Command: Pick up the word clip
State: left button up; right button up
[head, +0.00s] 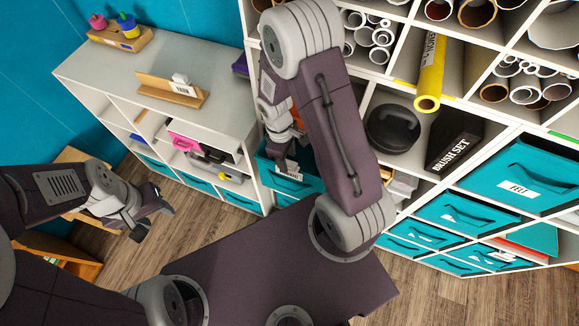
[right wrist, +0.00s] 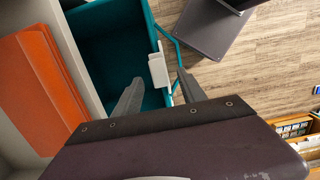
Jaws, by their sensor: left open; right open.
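A white clip (right wrist: 158,66) sits on the rim of a pulled-out teal bin (right wrist: 115,45) in the right wrist view. In the head view a white label (head: 288,169) shows on that bin, below my right gripper; its word is too small to read. My right gripper (right wrist: 160,92) is open, with the clip just beyond and between its fingertips. I see no contact. In the head view my right gripper (head: 284,145) is partly hidden by its own arm. My left gripper (head: 152,216) is open and empty over the floor at the left.
An orange object (right wrist: 48,85) lies beside the bin. A low white cabinet (head: 165,70) stands at the left, with a wooden holder (head: 172,92) on top. Shelves at the right hold rolls, a black round case (head: 393,128), a brush set box (head: 454,140) and teal bins (head: 520,178).

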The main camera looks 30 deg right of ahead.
aim_at(290, 168)
jog(key=shift+d+f, duration=0.25)
jog(key=shift+f, duration=0.25)
jog(key=f, duration=0.4)
jog(key=shift+s+b, duration=0.3)
jog(key=shift+s, duration=0.1)
jog(key=shift+f, duration=0.5)
jog(key=shift+r, duration=0.1)
grip_shut()
